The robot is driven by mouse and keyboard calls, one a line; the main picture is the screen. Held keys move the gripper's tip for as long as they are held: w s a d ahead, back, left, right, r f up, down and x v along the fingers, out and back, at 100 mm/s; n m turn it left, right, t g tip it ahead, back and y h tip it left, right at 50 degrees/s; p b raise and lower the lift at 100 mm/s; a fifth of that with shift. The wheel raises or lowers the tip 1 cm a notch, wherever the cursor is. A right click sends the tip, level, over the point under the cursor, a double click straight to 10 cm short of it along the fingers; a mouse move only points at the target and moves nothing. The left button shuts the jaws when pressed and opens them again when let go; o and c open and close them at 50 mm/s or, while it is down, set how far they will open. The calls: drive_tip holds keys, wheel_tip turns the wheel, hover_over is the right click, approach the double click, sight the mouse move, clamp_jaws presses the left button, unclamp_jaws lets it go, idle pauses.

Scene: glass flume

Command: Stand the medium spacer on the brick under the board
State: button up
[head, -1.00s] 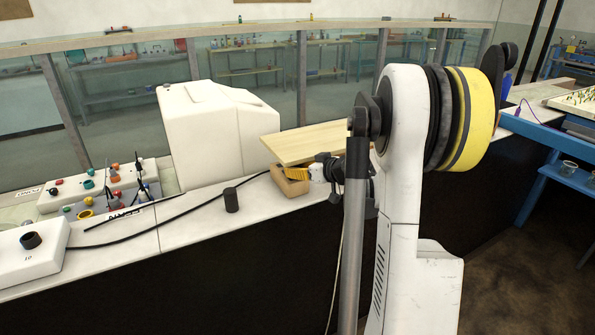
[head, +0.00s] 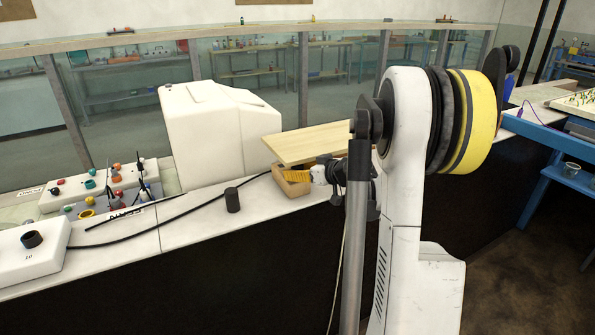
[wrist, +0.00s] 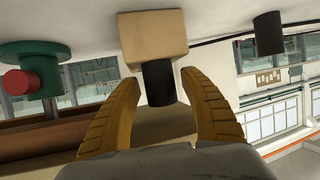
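The wooden brick (head: 291,188) stands on the white counter below the pale board (head: 318,143). In the wrist view, where the counter is at the top, the brick (wrist: 152,36) shows with a dark cylinder, apparently the medium spacer (wrist: 158,84), against its board-facing side. The spacer looks upright on the brick. My gripper (wrist: 160,78) has its yellow fingers on both sides of the spacer, with narrow gaps showing, so it looks open. In the head view the yellow of my gripper (head: 297,176) is at the brick, under the board edge; the spacer is hidden there.
Another dark cylinder (head: 232,200) stands on the counter left of the brick, near a black cable. A large white housing (head: 215,130) stands behind. The board leaves little height above my gripper.

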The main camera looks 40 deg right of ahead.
drive_tip(key=shift+s, duration=0.1)
drive_tip(key=v, duration=1.1)
drive_tip(key=shift+s+r, duration=0.25)
drive_tip(key=shift+s, duration=0.1)
